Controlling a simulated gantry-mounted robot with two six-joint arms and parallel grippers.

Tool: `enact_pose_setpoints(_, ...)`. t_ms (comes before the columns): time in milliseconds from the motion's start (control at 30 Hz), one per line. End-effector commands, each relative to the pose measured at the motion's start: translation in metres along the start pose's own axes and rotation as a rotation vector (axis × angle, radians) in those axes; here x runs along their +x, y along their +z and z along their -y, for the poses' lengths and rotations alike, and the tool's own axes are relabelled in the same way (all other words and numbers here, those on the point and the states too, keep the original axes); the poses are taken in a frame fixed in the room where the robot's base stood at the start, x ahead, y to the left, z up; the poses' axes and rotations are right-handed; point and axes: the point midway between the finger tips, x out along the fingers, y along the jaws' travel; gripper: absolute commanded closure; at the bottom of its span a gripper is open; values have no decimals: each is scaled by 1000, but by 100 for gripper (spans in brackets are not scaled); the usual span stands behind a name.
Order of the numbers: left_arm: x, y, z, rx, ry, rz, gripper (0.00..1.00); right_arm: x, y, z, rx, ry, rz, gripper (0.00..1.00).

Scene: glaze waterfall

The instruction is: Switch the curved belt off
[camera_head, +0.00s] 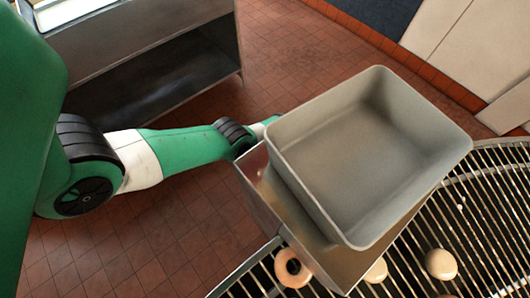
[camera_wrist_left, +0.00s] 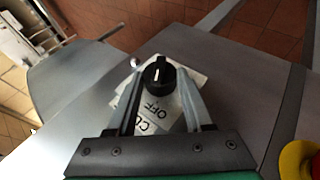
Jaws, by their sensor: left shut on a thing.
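The black rotary knob (camera_wrist_left: 157,78) sits on a grey metal panel (camera_wrist_left: 225,70) in the left wrist view. A white line on it points up the picture, away from the word "OFF" on the white label (camera_wrist_left: 150,113) below it. My left gripper (camera_wrist_left: 158,82) has its two fingers on either side of the knob and is shut on it. In the head view my left arm reaches behind the metal box, so the gripper and knob are hidden there. The curved wire belt (camera_head: 497,205) runs at the lower right, carrying several pale rings and buns.
A grey empty bin (camera_head: 365,150) sits on the metal box (camera_head: 262,195). A red and yellow button (camera_wrist_left: 297,160) is at the wrist view's lower right corner. A steel cabinet (camera_head: 150,50) stands at the back left, with open tiled floor (camera_head: 170,225) below my arm.

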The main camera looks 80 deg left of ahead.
Motion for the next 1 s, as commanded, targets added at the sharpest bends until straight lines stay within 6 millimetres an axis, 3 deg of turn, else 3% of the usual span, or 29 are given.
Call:
enact_pose_setpoints(467, 1, 1, 1, -7, 13, 2, 100, -3, 3, 0, 0, 0, 0, 50)
enact_pose_setpoints(500, 1, 1, 1, -7, 13, 2, 45, -3, 3, 0, 0, 0, 0, 50)
enact_pose_setpoints(633, 1, 0, 1, -7, 13, 1, 22, -3, 3, 0, 0, 0, 0, 50)
enact_pose_setpoints(1000, -4, 0, 1, -6, 12, 1, 19, -4, 4, 0, 0, 0, 0, 50)
